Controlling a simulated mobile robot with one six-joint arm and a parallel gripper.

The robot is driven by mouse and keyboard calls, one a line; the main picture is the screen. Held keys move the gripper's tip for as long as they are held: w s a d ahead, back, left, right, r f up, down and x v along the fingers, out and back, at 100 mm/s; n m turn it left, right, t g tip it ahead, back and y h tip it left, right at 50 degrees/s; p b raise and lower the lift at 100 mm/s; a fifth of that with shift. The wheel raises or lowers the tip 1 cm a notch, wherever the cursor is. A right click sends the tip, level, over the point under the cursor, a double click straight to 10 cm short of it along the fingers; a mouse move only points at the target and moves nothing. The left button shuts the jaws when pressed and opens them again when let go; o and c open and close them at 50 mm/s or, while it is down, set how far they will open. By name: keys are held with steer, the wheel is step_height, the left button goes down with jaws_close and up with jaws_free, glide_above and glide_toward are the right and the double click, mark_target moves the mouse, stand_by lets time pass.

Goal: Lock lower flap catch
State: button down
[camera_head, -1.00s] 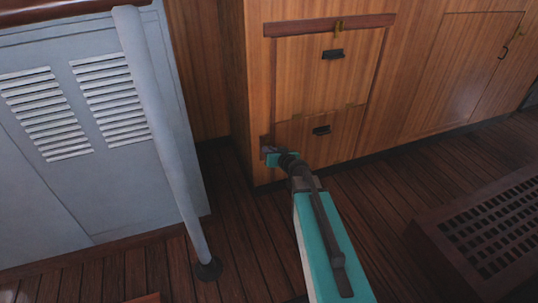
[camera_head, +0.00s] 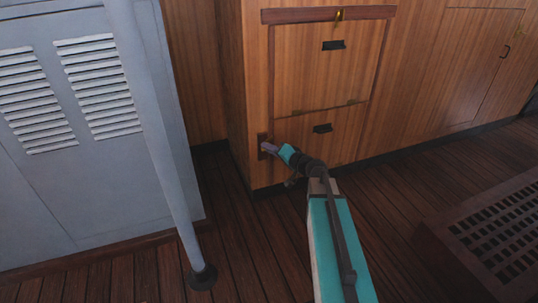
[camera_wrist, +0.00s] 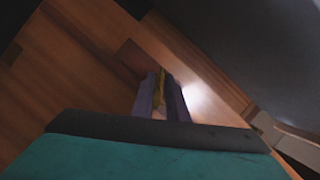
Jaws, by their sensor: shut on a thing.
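The lower flap (camera_head: 340,143) is a wooden front with a black pull, low in the wooden cabinet, and it looks closed. A dark wooden block (camera_head: 262,140) sits at its left edge. In the wrist view, the small brass catch (camera_wrist: 159,78) shows between my gripper's purple-grey fingers, against the dark block (camera_wrist: 135,58). My gripper (camera_head: 268,148) reaches the block from the right in the head view and is shut on the catch. It also shows in the wrist view (camera_wrist: 161,92). The fingers hide part of the catch, so its exact angle is unclear.
The upper flap (camera_head: 325,75) has its own brass catch (camera_head: 339,15) on the top rail. A grey pole (camera_head: 165,150) stands before a louvred grey panel (camera_head: 40,180) at left. A raised grating (camera_head: 500,235) lies at right. Planked floor is clear between.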

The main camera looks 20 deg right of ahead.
steer(key=shift+w+d+f+m+t+y+b, duration=0.2)
steer(key=shift+m+t+y, duration=0.3)
steer(key=shift+m, duration=0.9)
steer(key=shift+s+a+f+m+t+y+b, duration=0.1)
steer(key=shift+m+t+y+b, duration=0.3)
steer(key=shift+m, duration=1)
steer(key=c, duration=2)
jaws_free()
steer(key=p+v, duration=0.5)
steer(key=v, duration=0.9)
steer(key=shift+f, duration=0.1)
